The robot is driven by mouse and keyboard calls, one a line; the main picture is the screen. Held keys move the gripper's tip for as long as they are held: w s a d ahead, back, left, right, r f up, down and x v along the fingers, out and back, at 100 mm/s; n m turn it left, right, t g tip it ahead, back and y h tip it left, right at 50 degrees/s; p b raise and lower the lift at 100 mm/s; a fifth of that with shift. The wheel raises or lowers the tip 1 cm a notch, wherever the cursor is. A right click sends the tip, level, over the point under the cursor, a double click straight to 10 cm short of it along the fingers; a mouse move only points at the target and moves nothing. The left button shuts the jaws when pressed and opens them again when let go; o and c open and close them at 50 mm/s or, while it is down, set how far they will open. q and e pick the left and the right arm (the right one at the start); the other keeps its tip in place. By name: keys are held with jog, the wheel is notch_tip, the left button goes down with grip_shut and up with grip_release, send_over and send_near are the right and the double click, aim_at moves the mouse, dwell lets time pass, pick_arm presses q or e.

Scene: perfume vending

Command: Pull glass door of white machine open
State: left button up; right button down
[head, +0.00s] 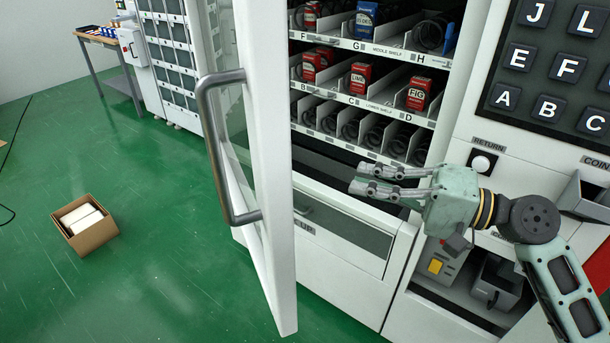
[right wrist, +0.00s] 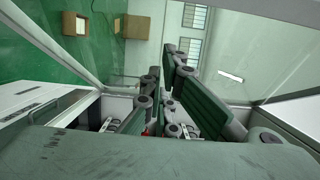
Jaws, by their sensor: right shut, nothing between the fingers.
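The glass door (head: 270,170) of the white machine (head: 335,275) stands swung open in the head view, with its edge toward me and a gap between it and the shelves. Its long grey bar handle (head: 213,150) is on the left face, and no gripper is on it. My right gripper (head: 359,178) is to the right of the door, in front of the lower part of the shelf opening, pointing left toward the door's inner side. Its fingers are shut and empty, apart from the handle. The fingers also show in the right wrist view (right wrist: 161,72). My left gripper is not in view.
Shelves hold several red boxes (head: 361,78) and a blue box (head: 367,18). A letter keypad (head: 550,65) and coin slot panel are at the right. A table (head: 107,50) stands behind.

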jog(key=w+a+p, duration=0.1)
jog(key=a+p, duration=0.2)
jog(key=a, duration=0.7)
jog(key=shift+a+p, duration=0.25)
jog(key=shift+p, duration=0.15)
jog(key=shift+w, duration=0.1)
jog(key=shift+a, duration=0.1)
